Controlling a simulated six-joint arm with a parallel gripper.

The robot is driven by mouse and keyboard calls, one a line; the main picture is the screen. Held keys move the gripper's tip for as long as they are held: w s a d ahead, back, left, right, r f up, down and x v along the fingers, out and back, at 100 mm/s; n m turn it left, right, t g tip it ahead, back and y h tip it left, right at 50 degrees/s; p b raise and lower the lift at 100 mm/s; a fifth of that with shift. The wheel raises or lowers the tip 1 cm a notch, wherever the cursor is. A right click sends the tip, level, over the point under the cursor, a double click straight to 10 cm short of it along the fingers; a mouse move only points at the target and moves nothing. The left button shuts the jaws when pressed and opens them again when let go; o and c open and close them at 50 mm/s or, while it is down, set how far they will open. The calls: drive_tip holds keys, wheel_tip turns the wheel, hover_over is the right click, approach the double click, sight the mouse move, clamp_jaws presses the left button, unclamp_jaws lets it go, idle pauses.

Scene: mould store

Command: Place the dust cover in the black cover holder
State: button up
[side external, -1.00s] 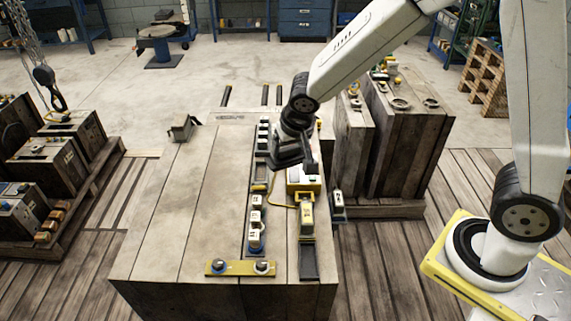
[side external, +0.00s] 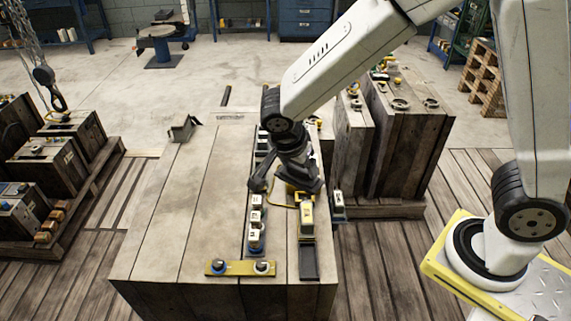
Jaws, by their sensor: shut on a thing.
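My gripper (side external: 260,182) is low over the right part of the wooden mould crate (side external: 180,220), pointing down and to the left. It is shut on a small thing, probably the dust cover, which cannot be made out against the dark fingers. It is just above the row of white labelled plugs (side external: 256,215). A flat black piece (side external: 308,262), perhaps the black cover holder, lies at the crate's front right, in front of a yellow-and-white connector (side external: 307,215). My wrist hides part of the row behind it.
A yellow plate with two round knobs (side external: 240,267) lies near the front edge. A grey bracket (side external: 183,128) stands at the back left. A yellow cable (side external: 282,205) loops beside the plugs.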

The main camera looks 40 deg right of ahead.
sight(312, 182)
drive_tip(key=s+m, duration=0.1)
drive_tip(key=m, duration=0.1)
drive_tip(key=s+m+g, duration=0.1)
drive_tip(key=m, duration=0.1)
drive_tip(key=s+m+g, duration=0.1)
drive_tip(key=m, duration=0.1)
drive_tip(key=shift+a+r, duration=0.2)
drive_tip(key=shift+a, duration=0.2)
wheel_tip(312, 182, down, 17)
drive_tip(key=s+m+g+y, duration=0.1)
drive_tip(key=s+m+g, duration=0.1)
drive_tip(key=m, duration=0.3)
drive_tip(key=shift+a+f, duration=0.15)
drive_tip(key=shift+a, duration=0.05)
drive_tip(key=shift+s+f, duration=0.1)
drive_tip(key=shift+f, duration=0.05)
drive_tip(key=shift+f, duration=2.55)
drive_tip(key=shift+f, duration=0.8)
idle(0.3)
drive_tip(key=o, duration=1.1)
drive_tip(key=shift+c, duration=0.2)
